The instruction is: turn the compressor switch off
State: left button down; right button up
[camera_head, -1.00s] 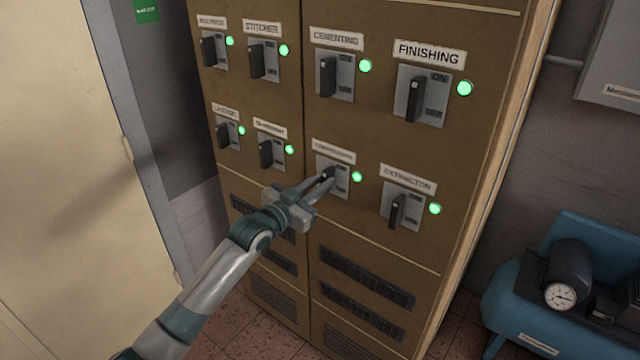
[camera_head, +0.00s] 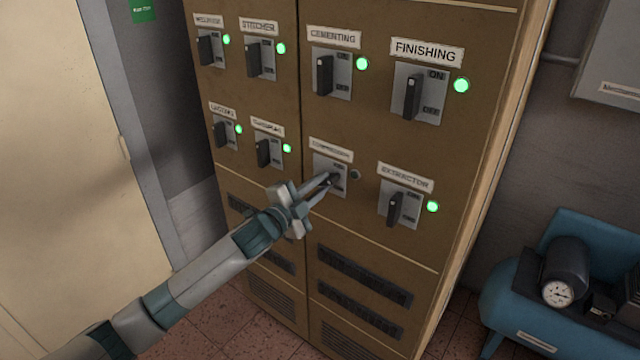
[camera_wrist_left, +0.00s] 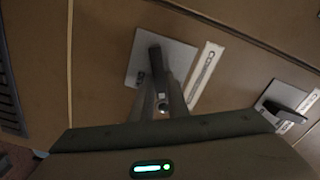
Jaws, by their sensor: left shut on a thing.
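The compressor switch is the lower-row switch third from the left, on a grey plate (camera_head: 337,189) under its label (camera_head: 331,149). Its indicator lamp (camera_head: 355,175) is dark. My left gripper (camera_head: 331,181) is shut on the switch's dark handle, and the fingers hide most of it in the head view. In the left wrist view the handle (camera_wrist_left: 156,56) stands between the fingertips in front of its plate (camera_wrist_left: 187,57), so its exact angle is hard to read. My right gripper is not in view.
Other switches surround it on the brown cabinet, including finishing (camera_head: 412,97), cementing (camera_head: 324,76) and extractor (camera_head: 395,209), with green lamps lit. A blue compressor tank (camera_head: 505,300) stands on the floor at right. A cream door (camera_head: 70,170) is at left.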

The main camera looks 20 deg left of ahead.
pick_arm(q)
jog(key=m, duration=0.5)
jog(key=shift+d+f, duration=0.1)
jog(key=shift+f, duration=0.2)
dwell(0.4)
jog(key=c, duration=1.7)
grip_release()
jog(key=shift+s, duration=0.1)
jog(key=shift+b+v, duration=2.65)
jog(key=shift+v, duration=6)
